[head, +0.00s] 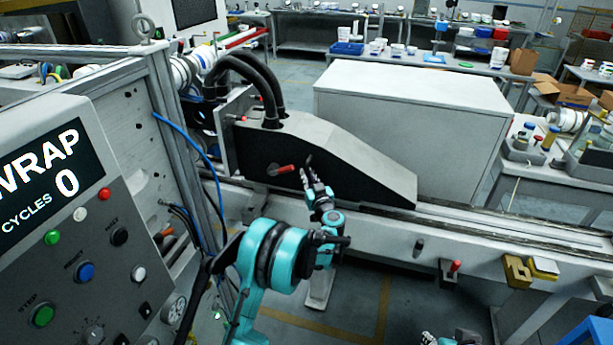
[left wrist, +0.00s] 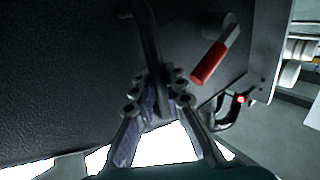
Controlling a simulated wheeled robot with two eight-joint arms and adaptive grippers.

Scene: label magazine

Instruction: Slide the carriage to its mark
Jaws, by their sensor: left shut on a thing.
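The carriage (head: 345,165) is a black wedge-shaped housing with a grey sloping top, sitting on a long rail (head: 500,228). A red-gripped lever (head: 281,170) sticks out of its near side; it also shows in the left wrist view (left wrist: 209,63). My left gripper (head: 311,178) is at that side, right of the lever. In the left wrist view its fingers (left wrist: 158,82) are closed around a dark bar handle (left wrist: 150,40) on the carriage. The fingers hide part of the handle. Only a bit of my right gripper (head: 430,339) shows at the bottom edge. I cannot make out a mark.
A control panel (head: 70,200) reading "WRAP CYCLES 0" stands at the left. Thick black hoses (head: 262,85) run into the carriage's top. A large grey cabinet (head: 415,105) stands behind the rail. A red-topped knob (head: 455,266) and yellow blocks (head: 517,270) sit along the rail's front.

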